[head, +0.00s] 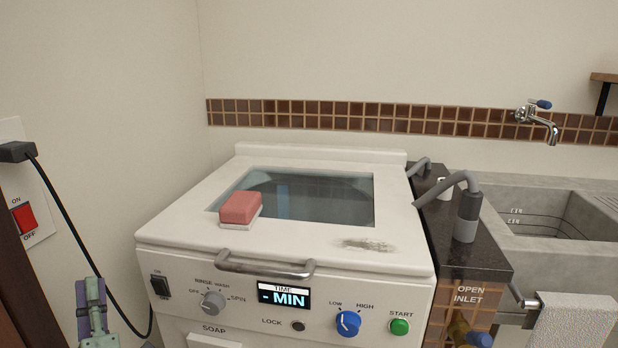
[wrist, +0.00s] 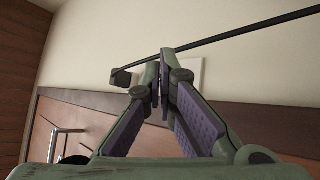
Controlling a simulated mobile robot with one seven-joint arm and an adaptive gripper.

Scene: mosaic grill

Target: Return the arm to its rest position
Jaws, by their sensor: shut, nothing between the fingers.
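My gripper (head: 92,300) shows at the lower left of the head view, left of the washing machine (head: 180,240) and in front of the pale wall. In the wrist view my gripper (wrist: 158,88) has its two fingertips together with nothing between them. The fingers are green with purple pads. They point toward the wall, where a white plate, a dark plug (wrist: 122,77) and a black cable show behind them. The rest of my arm is out of view in the head view.
A red and white sponge (head: 240,208) lies on the machine's lid. A wall switch (head: 23,217) and a hanging black cable (head: 75,230) are close to my gripper. A grey hose (head: 465,200) and a concrete sink (head: 560,205) stand at the right.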

